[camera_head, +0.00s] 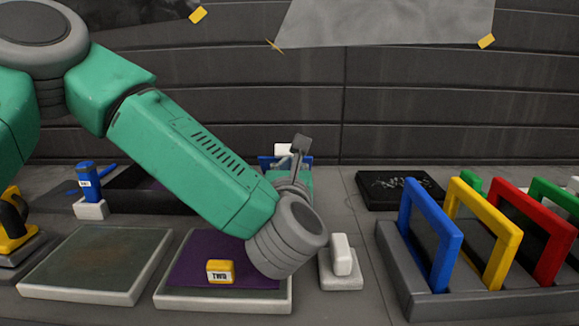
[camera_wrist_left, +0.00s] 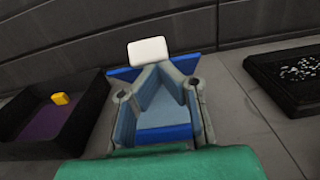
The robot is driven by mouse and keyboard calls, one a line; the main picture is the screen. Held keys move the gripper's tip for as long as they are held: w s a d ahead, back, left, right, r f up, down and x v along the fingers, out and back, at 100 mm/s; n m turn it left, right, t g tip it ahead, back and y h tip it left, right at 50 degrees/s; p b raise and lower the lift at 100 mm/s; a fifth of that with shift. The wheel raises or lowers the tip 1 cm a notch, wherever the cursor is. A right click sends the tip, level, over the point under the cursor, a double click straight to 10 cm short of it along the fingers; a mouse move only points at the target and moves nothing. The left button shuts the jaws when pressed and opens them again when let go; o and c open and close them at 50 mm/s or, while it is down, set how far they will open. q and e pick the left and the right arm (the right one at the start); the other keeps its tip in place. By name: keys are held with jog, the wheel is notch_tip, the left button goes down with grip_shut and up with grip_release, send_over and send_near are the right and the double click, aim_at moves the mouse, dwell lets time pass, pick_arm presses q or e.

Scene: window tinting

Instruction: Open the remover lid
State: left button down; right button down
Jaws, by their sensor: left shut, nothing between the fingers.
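A blue container (camera_wrist_left: 122,74) with a white block-shaped lid (camera_wrist_left: 150,50) stands ahead of my left gripper, by the back wall. I take it to be the remover, but no label shows. In the head view its white lid (camera_head: 284,149) and a strip of blue show behind my wrist. My left gripper (camera_wrist_left: 160,72) is shut and empty, its fingers in front of the container and below the lid. In the head view the gripper (camera_head: 299,145) is partly hidden by my wrist. I cannot tell whether it touches the container. My right gripper is not in view.
A rack (camera_head: 408,284) holds coloured frames at right. A black tray (camera_head: 400,205) lies behind it. A white block (camera_head: 342,258) stands on a base by a purple-topped pad (camera_head: 190,298) bearing a yellow block (camera_head: 220,271). A blue bottle (camera_head: 86,172) stands at left.

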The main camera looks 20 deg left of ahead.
aim_at(287, 146)
pick_arm(q)
jog(key=shift+w+a+r+p, duration=0.15)
jog(key=shift+a+r+p, duration=0.2)
jog(key=shift+a+p, duration=0.1)
jog(key=r+g+p, duration=0.1)
jog(key=w+a+g+p, duration=0.1)
jog(key=p, duration=0.1)
jog(key=shift+w+r+h, duration=0.1)
jog(key=shift+r+h, duration=0.2)
jog(key=shift+r, duration=0.1)
jog(key=w+r+g+h+p, duration=0.1)
jog(key=w+r+g+p, duration=0.1)
jog(key=p, duration=0.6)
jog(key=shift+w+r+g, duration=0.4)
jog(key=shift+w+g, duration=0.1)
jog(key=shift+g, duration=0.1)
jog(key=w+g+p, duration=0.2)
jog(key=p, duration=0.1)
jog(key=w+a+g+p, duration=0.1)
jog(key=p, duration=0.1)
jog(key=shift+a+r+h, duration=0.1)
jog(key=shift+r+h, duration=0.15)
jog(key=shift+h, duration=0.15)
jog(key=shift+w+a+f+p, duration=0.15)
jog(key=shift+w+p, duration=0.65)
jog(key=shift+w, duration=0.1)
jog(key=shift+a, duration=0.1)
